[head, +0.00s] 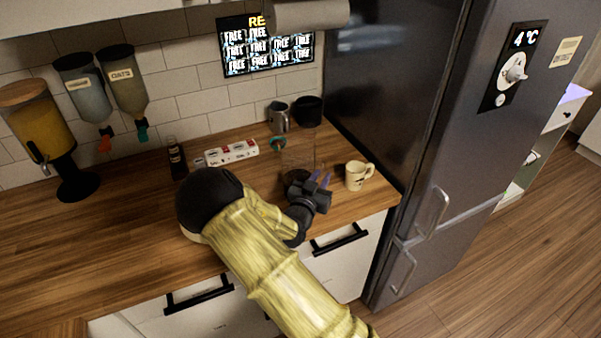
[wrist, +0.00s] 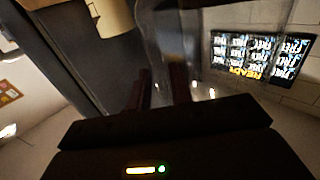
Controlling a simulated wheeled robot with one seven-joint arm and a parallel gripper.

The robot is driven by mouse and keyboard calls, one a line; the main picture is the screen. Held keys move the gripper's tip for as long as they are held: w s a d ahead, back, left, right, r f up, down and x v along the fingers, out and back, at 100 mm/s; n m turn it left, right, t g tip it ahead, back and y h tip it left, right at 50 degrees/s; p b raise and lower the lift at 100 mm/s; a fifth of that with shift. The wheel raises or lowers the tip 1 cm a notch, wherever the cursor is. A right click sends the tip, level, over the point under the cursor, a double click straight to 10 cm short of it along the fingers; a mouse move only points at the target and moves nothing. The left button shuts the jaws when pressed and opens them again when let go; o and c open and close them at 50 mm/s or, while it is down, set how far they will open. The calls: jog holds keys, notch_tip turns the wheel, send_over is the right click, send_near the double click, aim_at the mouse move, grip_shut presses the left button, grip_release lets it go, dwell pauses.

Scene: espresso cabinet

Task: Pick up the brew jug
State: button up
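The brew jug (head: 299,155) looks like a clear glass vessel with a dark lower part, upright on the wooden counter near its right end. It is faint, and my gripper hides part of its base. My gripper (head: 320,180) is low over the counter, just in front and right of the jug. Its two fingers are apart, with a narrow gap between them. In the wrist view the fingers (wrist: 162,92) point toward a clear glass wall (wrist: 168,45), which seems to be the jug. I see nothing clearly clamped; whether a finger touches the glass cannot be told.
A cream mug (head: 356,176) stands close right of my gripper. Behind are a metal pitcher (head: 278,117), a dark canister (head: 309,111) and a white power strip (head: 232,153). A dark bottle (head: 177,158) stands left. The fridge (head: 440,130) bounds the right; the left counter is mostly clear.

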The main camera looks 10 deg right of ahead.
jog(key=shift+x, duration=0.9)
jog(key=shift+r, duration=0.1)
grip_shut()
